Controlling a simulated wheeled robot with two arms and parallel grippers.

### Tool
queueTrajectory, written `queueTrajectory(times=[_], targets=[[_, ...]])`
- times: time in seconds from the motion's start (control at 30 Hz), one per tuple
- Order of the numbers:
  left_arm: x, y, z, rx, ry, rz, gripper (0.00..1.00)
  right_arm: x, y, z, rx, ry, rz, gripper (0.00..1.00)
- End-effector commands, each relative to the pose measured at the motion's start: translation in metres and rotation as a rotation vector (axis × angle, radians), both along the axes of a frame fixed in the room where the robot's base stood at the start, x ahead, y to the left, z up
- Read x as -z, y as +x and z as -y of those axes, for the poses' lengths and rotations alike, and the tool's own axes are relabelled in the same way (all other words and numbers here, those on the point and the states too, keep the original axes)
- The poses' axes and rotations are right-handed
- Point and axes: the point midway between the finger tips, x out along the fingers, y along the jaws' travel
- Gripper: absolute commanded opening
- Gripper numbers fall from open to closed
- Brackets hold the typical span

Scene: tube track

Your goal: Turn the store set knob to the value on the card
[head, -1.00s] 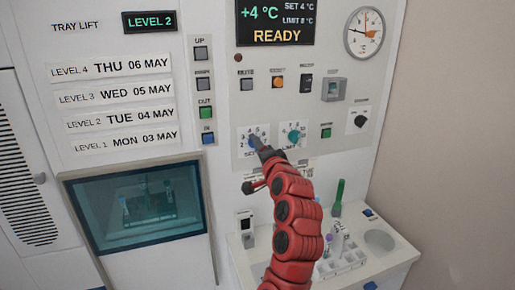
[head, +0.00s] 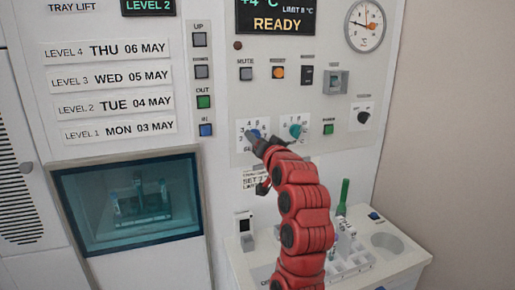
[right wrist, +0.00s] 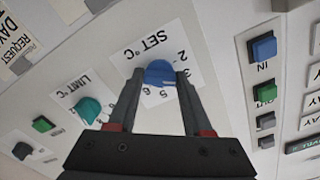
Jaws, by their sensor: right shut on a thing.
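The blue SET knob (right wrist: 160,73) sits on a white numbered dial plate in the right wrist view, printed upside down there. My right gripper (right wrist: 157,78) is shut on it, one finger on each side. A pale mark shows on the knob, but its value is unclear. In the head view the knob (head: 255,134) is mostly hidden by my right gripper (head: 261,143). A white card (head: 252,181) below the dial shows "SET" and a digit I cannot read surely; my arm covers part of it. My left gripper is not in view.
The teal LIMIT knob (head: 295,131) is close right of the SET knob; it also shows in the wrist view (right wrist: 89,110). Several buttons surround the dials. The display (head: 275,18) reads READY, its top cut off. A shelf with a tube rack (head: 348,258) stands below.

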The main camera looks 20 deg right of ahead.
Motion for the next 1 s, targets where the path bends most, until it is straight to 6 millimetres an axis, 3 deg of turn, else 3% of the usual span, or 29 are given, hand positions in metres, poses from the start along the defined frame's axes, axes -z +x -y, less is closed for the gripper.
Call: queueTrajectory(times=[0.6, 0.63, 0.8, 1.0], targets=[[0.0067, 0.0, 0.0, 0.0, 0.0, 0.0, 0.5, 0.001, 0.0003, -0.0001, -0.001, -0.051, -0.001, 0.0], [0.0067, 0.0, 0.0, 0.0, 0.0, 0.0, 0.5, 0.0011, 0.0004, -0.0001, -0.001, -0.051, -0.001, 0.52], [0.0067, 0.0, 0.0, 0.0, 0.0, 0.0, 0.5, 0.0008, 0.0003, -0.0001, -0.001, -0.051, -0.001, 0.8], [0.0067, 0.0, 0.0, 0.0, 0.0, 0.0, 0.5, 0.0004, 0.0002, -0.0001, 0.0, -0.051, -0.001, 0.8]])
